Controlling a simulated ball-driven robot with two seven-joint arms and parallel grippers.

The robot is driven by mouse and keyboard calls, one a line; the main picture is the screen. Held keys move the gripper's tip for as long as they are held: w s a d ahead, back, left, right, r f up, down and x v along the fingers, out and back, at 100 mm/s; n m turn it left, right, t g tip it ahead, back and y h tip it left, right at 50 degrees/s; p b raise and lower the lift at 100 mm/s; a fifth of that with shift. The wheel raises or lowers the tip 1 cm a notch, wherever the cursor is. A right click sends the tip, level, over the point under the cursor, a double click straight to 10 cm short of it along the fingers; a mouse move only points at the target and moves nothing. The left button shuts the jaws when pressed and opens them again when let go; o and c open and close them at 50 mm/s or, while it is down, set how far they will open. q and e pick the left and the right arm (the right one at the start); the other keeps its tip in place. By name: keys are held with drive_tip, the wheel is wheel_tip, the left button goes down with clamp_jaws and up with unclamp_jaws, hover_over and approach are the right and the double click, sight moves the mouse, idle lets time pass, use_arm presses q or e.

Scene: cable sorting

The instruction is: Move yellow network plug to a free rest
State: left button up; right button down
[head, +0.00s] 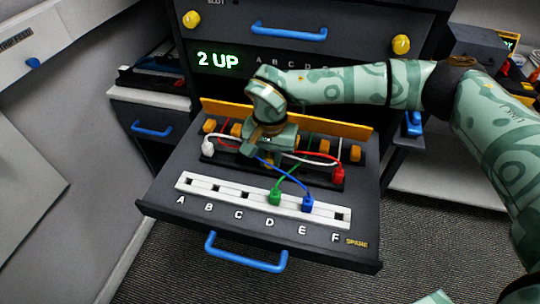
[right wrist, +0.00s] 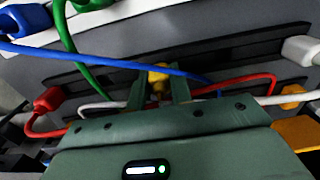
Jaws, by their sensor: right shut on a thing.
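My right gripper (head: 252,149) is over the dark rest strip (head: 308,172) in the open drawer. In the right wrist view, my right gripper (right wrist: 160,88) is shut on the yellow network plug (right wrist: 158,76), which shows between the fingers. In the head view my gripper hides this plug. A white plug (head: 208,145) stands at the strip's left end and a red plug (head: 338,175) at its right end. The rest places between them are partly hidden by my gripper and cables. I cannot tell whether the yellow plug touches the strip. My left gripper is not in view.
The white socket strip (head: 230,192) in front has a green plug (head: 274,198) at D and a blue plug (head: 307,203) at E. A, B, C and F look empty. Red, white, green and blue cables cross near my gripper. A display (head: 218,60) reads "2 UP".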

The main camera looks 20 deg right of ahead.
drive_tip(key=c, duration=0.7)
unclamp_jaws()
drive_tip(key=shift+r, duration=0.1)
drive_tip(key=shift+r+p, duration=2.45)
drive_tip(key=shift+r, duration=1.05)
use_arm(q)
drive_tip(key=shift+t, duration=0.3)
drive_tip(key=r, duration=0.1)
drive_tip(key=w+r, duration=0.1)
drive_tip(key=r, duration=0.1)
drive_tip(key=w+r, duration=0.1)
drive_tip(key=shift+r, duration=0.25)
use_arm(e)
drive_tip(key=shift+f, duration=0.1)
